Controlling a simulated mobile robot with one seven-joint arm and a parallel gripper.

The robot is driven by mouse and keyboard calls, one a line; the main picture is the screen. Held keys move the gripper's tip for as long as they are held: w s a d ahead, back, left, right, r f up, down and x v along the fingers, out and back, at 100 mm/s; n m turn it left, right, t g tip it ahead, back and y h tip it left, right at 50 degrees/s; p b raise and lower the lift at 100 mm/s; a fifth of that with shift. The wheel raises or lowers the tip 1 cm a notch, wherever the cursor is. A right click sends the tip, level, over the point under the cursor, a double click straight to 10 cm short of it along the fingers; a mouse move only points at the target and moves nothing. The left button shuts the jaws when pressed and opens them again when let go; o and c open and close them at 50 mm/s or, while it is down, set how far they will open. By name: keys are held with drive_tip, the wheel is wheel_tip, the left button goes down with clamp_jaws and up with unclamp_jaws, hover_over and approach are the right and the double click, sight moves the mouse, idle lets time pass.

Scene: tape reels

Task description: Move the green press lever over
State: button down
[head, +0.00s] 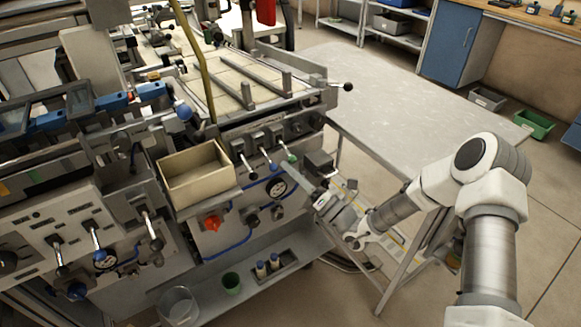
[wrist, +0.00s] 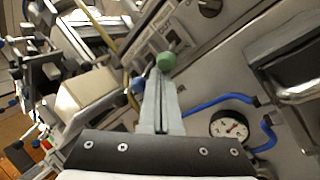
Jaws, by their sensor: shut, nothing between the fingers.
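The green press lever shows as a round green knob (head: 292,158) on the front panel of the press, at the right end of a row of levers. In the wrist view the green knob (wrist: 166,61) sits right at the far end of my fingers. My gripper (head: 287,165) reaches in from the right, with its fingertips beside the knob. In the wrist view my gripper (wrist: 157,74) has its two fingers together, with nothing between them. I cannot tell whether the fingertips touch the knob. Most of the lever's stem is hidden behind my fingers.
A blue-knobbed lever (head: 274,167) and a black-knobbed lever (head: 253,176) stand close to the left. An open cream box (head: 195,178) sits further left. A grey table (head: 400,95) stands behind my arm.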

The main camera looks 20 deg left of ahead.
sight(293, 161)
drive_tip(key=shift+s+d+r+m+g+h+p, duration=0.15)
drive_tip(key=shift+r+h+p, duration=0.15)
drive_tip(key=shift+p, duration=0.6)
drive_tip(key=shift+w+r+m+g+h+p, duration=0.1)
drive_tip(key=shift+r+m+g+h+p, duration=0.2)
drive_tip(key=shift+p, duration=0.55)
drive_tip(key=r+h+p, duration=0.1)
drive_tip(key=p, duration=0.2)
drive_tip(key=r+p, duration=0.1)
drive_tip(key=p, duration=0.2)
drive_tip(key=shift+s+d+r+h, duration=0.2)
drive_tip(key=shift+h, duration=0.2)
drive_tip(key=r+m+g+h+p, duration=0.1)
drive_tip(key=h+p, duration=0.1)
drive_tip(key=p, duration=0.2)
drive_tip(key=shift+r+p, duration=0.25)
drive_tip(key=shift+p, duration=0.05)
drive_tip(key=shift+r+p, duration=0.15)
drive_tip(key=shift+p, duration=0.25)
drive_tip(key=shift+r, duration=0.2)
drive_tip(key=v, duration=1.7)
drive_tip(key=shift+d, duration=0.2)
